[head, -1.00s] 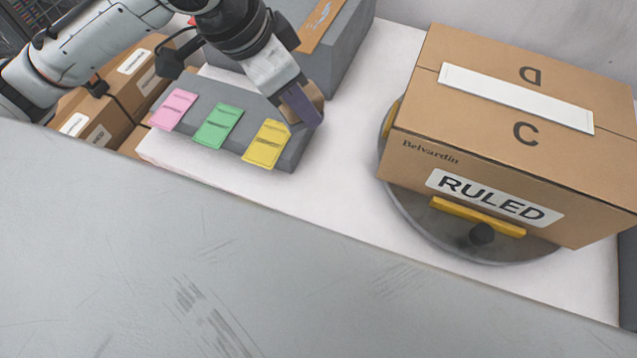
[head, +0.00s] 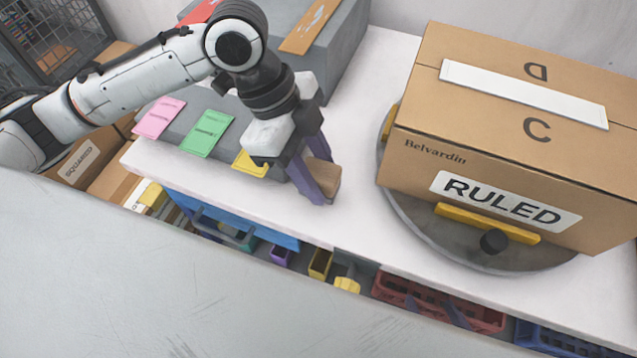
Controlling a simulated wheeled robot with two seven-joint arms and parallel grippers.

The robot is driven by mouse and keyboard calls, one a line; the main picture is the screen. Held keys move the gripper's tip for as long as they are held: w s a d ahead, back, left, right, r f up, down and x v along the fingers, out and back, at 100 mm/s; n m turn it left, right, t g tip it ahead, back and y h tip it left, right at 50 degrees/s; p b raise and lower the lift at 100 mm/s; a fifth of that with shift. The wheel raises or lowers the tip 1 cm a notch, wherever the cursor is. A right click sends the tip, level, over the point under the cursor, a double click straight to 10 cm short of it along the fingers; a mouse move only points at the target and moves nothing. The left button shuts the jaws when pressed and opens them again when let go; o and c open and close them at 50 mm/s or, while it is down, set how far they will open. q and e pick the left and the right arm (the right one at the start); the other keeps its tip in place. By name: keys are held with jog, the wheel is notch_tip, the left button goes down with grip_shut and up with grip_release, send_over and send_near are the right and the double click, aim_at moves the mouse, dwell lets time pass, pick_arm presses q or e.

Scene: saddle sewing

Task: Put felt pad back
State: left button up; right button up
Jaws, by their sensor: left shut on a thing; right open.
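My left gripper (head: 316,182) comes in from the left and points down over the white table (head: 352,134). Its purple fingers are shut on a small brown block (head: 328,176). The block may be the felt pad, but its material is not clear. Fingers cover part of it. It is close above or at the table top, to the right of the grey card holder (head: 226,152); I cannot tell if it touches the table. My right gripper is not in view.
The holder carries a pink card (head: 158,117), a green card (head: 207,133) and a partly hidden yellow card (head: 250,163). A carton marked RULED (head: 505,150) stands on a round turntable (head: 425,228) at right. A grey box (head: 340,55) is behind. Coloured bins (head: 440,300) sit below the table's front edge.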

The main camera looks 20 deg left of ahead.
pick_arm(q)
notch_tip(320, 180, down, 3)
jog(key=shift+f, duration=0.15)
pick_arm(e)
jog(key=shift+s+f, duration=0.1)
jog(key=shift+f, duration=0.15)
pick_arm(q)
jog(key=o, duration=0.9)
jog(key=shift+o, duration=0.2)
jog(key=p+v, duration=0.1)
jog(key=v, duration=1.1)
pick_arm(e)
jog(key=shift+s+d+r, duration=0.2)
jog(key=shift+s+r, duration=0.05)
jog(key=shift+w+r, duration=0.1)
